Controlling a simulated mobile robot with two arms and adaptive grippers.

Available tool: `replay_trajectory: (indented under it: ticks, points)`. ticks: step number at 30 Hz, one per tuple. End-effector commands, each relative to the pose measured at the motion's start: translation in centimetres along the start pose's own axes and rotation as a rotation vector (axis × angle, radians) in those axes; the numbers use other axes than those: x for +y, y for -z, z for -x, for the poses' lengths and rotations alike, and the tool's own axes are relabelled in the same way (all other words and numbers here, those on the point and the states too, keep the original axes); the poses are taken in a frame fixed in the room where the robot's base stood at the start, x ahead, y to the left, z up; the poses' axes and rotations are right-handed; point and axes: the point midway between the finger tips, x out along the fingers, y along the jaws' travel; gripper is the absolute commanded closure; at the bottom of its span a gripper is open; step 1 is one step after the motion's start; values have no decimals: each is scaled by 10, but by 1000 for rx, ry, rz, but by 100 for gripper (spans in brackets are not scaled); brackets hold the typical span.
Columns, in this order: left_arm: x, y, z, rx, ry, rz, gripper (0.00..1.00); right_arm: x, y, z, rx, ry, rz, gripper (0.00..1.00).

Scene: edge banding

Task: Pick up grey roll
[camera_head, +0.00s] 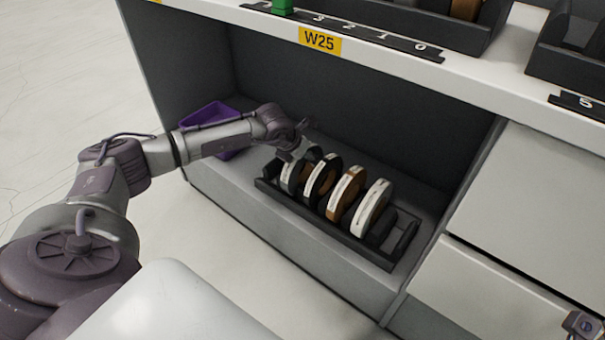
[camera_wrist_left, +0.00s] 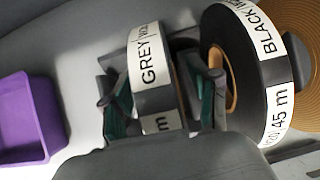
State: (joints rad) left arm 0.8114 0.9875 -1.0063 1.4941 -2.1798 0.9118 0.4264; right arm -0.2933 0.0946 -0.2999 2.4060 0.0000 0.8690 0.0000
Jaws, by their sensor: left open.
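The grey roll (camera_wrist_left: 153,72), with a white label reading GREY, stands upright in the left wrist view. In the head view it is the leftmost roll (camera_head: 289,178) in a dark rack (camera_head: 377,256). My left gripper (camera_wrist_left: 160,90) is open, with green-padded fingers on both sides of the grey roll. I cannot tell if the pads touch it. In the head view my left gripper (camera_head: 300,151) is over the left end of the rack and partly hides the roll. The right gripper's fingers are not seen.
A black roll (camera_wrist_left: 245,72) stands close beside the right finger. A brown roll (camera_head: 345,194) and a white roll (camera_head: 371,208) follow to the right. A purple bin (camera_head: 210,115) is left of the rack. The shelf edge above carries a W25 label (camera_head: 320,41).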

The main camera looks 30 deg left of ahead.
Motion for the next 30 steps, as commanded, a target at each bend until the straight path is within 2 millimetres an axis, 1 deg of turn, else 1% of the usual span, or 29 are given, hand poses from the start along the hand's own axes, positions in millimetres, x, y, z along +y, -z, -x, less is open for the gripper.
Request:
replay_trajectory:
  ticks: [2, 8, 9, 11, 18, 19, 20, 30]
  points:
    - [1, 0, -5, -1, -1, 1, 40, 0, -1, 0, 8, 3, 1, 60]
    - [1, -1, -5, -1, -1, 0, 40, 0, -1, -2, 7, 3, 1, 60]
    - [1, -1, -5, -1, -1, 0, 43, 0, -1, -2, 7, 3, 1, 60]
    - [1, -1, -5, -1, -1, 0, 53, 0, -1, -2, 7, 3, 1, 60]
    - [1, 0, -5, 0, -1, 0, 93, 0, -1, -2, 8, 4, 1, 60]
    - [1, 0, -5, 0, -1, 0, 98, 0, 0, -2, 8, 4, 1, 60]
    - [1, 0, -5, 0, -1, 0, 100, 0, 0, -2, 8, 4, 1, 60]
    - [1, -2, -4, -3, -1, 0, 100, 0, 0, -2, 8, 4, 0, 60]
